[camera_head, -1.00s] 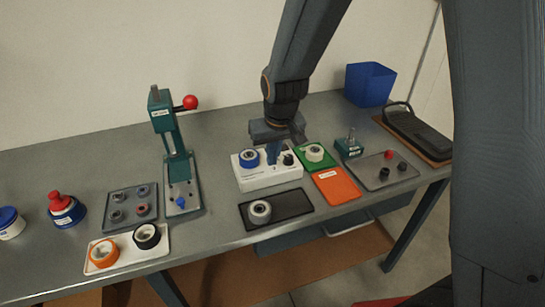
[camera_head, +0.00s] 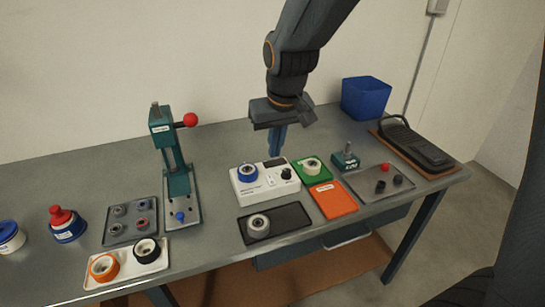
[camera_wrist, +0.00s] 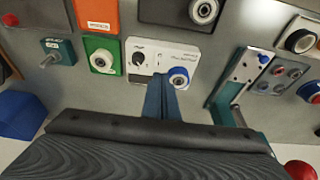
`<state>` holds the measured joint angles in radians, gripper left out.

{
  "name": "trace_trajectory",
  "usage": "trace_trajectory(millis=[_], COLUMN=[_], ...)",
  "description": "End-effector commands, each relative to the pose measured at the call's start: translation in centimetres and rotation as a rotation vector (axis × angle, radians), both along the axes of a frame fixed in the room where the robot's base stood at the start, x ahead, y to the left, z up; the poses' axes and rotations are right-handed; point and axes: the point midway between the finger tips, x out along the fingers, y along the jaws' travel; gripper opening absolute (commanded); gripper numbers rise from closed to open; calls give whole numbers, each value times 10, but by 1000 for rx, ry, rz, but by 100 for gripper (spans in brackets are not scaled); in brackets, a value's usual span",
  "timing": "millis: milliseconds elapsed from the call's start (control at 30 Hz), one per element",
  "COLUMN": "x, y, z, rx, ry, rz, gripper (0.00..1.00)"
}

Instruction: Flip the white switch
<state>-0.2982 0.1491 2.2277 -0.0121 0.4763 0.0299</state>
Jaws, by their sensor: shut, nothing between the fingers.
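A white box (camera_head: 262,194) stands on the bench with a blue-rimmed ring (camera_head: 248,172), a black knob (camera_head: 287,173) and a dark display on its top. A small white switch (camera_head: 270,181) sits between the ring and the knob; its position is too small to tell. The box (camera_wrist: 190,51) also shows in the wrist view, just beyond the fingertips. My gripper (camera_head: 276,153) is shut and empty, with its blue fingers pointing down above the back of the box, apart from it. In the wrist view, the fingers (camera_wrist: 162,84) partly cover the near edge of the box.
A green press (camera_head: 177,180) with a red ball handle stands to the left. A green tray (camera_head: 314,173), an orange tray (camera_head: 334,200) and a black tray (camera_head: 276,224) lie close to the box. A blue bin (camera_head: 365,98) stands at the back right.

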Motion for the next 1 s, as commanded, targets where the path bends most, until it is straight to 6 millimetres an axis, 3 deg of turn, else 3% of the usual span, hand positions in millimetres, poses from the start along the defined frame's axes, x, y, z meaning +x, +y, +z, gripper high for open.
trace_trajectory(millis=[300,733,867,1000], x=[-10,-11,-27,-63], y=[-3,-3,-36,-89], z=[23,24,0,-39], rx=[0,0,-9,-18], ry=[0,1,32,87], rz=[0,0,-54,-151], gripper=[0,0,0,0])
